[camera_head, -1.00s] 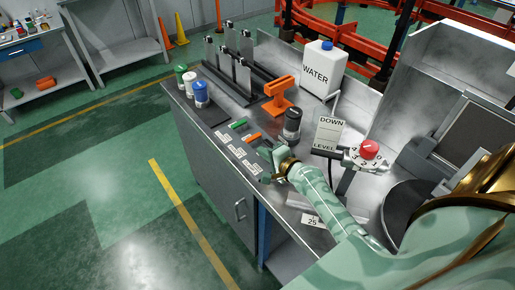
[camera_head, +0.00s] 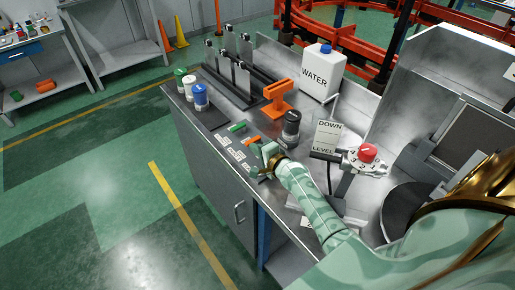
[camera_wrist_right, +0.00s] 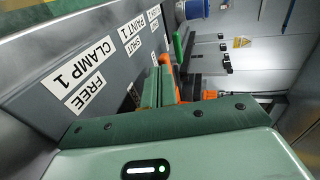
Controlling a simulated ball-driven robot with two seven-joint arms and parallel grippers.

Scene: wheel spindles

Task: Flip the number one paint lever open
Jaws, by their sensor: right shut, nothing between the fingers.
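An orange lever (camera_head: 251,141) lies on the bench panel, in line with the middle label. That label (camera_wrist_right: 133,38) reads SHUT and PAINT 1 in the right wrist view. My right gripper (camera_head: 264,154) is shut and empty, low over the panel beside the orange lever, on its near right side. In the right wrist view its green fingers (camera_wrist_right: 156,88) point toward an orange piece, partly hidden behind them. I cannot tell whether they touch it. A green lever (camera_head: 237,127) lies farther along the row. My left gripper is not in view.
The CLAMP 1 FREE label (camera_wrist_right: 90,78) is nearest the wrist. Behind the panel stand a dark jar (camera_head: 291,126), an orange stand (camera_head: 279,98) and a white water jug (camera_head: 321,73). A red knob (camera_head: 367,152) is to the right. Cans stand on a dark mat to the left.

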